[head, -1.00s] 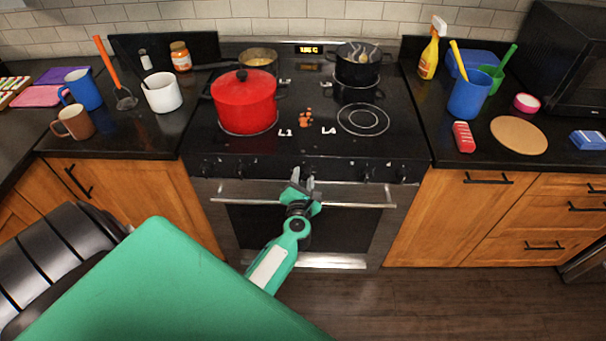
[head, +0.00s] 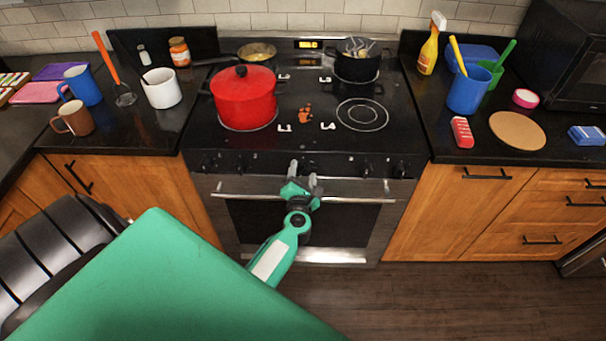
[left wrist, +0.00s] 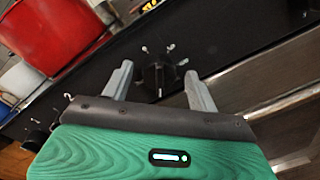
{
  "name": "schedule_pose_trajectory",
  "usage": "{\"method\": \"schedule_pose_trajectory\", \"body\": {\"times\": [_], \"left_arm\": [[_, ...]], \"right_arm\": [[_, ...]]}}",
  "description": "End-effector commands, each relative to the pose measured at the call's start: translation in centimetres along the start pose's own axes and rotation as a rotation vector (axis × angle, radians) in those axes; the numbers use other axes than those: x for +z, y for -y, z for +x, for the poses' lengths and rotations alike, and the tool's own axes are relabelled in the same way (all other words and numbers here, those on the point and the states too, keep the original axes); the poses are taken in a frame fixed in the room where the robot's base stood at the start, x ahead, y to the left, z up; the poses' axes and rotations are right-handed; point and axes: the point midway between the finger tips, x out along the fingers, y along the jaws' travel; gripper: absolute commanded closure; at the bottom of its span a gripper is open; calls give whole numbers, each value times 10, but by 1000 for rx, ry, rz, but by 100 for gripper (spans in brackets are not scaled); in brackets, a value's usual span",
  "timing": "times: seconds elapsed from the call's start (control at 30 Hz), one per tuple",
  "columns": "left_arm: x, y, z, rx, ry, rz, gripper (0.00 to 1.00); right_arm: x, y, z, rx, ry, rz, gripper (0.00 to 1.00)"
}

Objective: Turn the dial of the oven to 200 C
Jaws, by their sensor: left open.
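The oven (head: 340,225) stands at the middle, with a row of dark knobs along its front panel. One dark dial (left wrist: 156,76) shows in the left wrist view, with small pale marks around it. My left gripper (head: 303,171) is in front of the panel, and it also shows in the left wrist view (left wrist: 159,74). Its two grey fingers are apart, one on either side of the dial, and I cannot tell whether they touch it. In the head view the gripper hides this dial.
A red pot (head: 245,98) and a black pot (head: 357,66) stand on the cooktop. The oven handle (head: 240,197) runs across the door just below the knobs, close to my gripper. Mugs and other items are on the counters at both sides.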

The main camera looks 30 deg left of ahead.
Motion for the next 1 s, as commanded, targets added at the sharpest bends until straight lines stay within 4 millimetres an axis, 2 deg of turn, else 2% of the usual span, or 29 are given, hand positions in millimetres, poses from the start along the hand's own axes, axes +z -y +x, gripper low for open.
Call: {"method": "schedule_pose_trajectory", "body": {"times": [0.17,0.27,0.7,0.83,1.0], "left_arm": [[0,0,-4,0,0,0,40],[-2,1,-15,-1,-1,0,40],[-3,2,-103,-1,-2,0,40],[-2,2,-122,-1,-1,0,40],[-1,1,-135,0,0,0,40]], "right_arm": [[0,0,1,0,0,0,64],[0,0,3,0,0,0,64],[2,0,21,0,0,-1,64],[3,0,26,0,0,-1,64],[3,0,28,0,1,-1,64]]}}
